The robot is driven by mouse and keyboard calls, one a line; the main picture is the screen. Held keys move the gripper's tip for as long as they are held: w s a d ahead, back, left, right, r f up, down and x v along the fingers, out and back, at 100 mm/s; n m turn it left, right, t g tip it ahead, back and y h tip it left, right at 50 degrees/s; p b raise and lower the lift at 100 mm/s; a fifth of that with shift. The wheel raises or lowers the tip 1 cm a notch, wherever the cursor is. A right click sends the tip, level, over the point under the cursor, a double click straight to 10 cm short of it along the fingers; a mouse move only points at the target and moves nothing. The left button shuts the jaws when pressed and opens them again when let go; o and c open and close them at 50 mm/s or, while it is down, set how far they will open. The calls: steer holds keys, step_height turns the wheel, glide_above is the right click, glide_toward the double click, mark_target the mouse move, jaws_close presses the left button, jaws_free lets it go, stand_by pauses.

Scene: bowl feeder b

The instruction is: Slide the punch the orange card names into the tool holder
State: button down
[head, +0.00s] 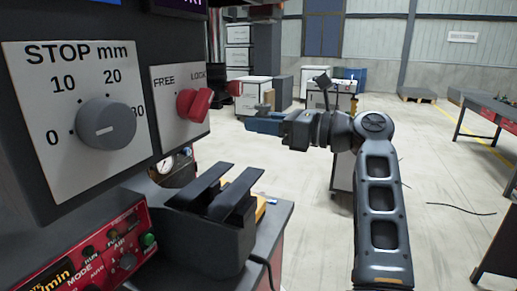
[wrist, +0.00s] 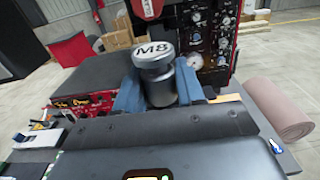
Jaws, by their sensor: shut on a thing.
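My gripper (head: 264,121) is shut on a grey metal punch (head: 263,107), held in the air right of the machine panel. In the wrist view the punch (wrist: 157,68) stands between the two blue fingers of my gripper (wrist: 160,92); its pale top reads "M8". A yellow-orange piece (head: 262,209) shows partly behind a dark block on the bench; I cannot tell whether it is the orange card, and no writing on it is readable. I cannot make out the tool holder for certain in either view.
The panel carries a "STOP mm" knob (head: 106,125) and a red FREE/LOCK lever (head: 194,104). Below stand a dark block with two bars (head: 222,226) and a red control box (head: 105,250). A brown roll (wrist: 272,108) lies at right in the wrist view.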

steer(key=shift+r, duration=0.2)
steer(key=shift+a, duration=0.15)
steer(key=shift+x, duration=2.7)
steer(key=shift+x, duration=2.85)
steer(key=c, duration=0.6)
jaws_free()
steer(key=shift+f, duration=0.1)
steer(key=b+v, duration=0.1)
steer(key=v, duration=0.7)
steer(key=shift+b, duration=0.35)
steer(key=shift+a, duration=0.1)
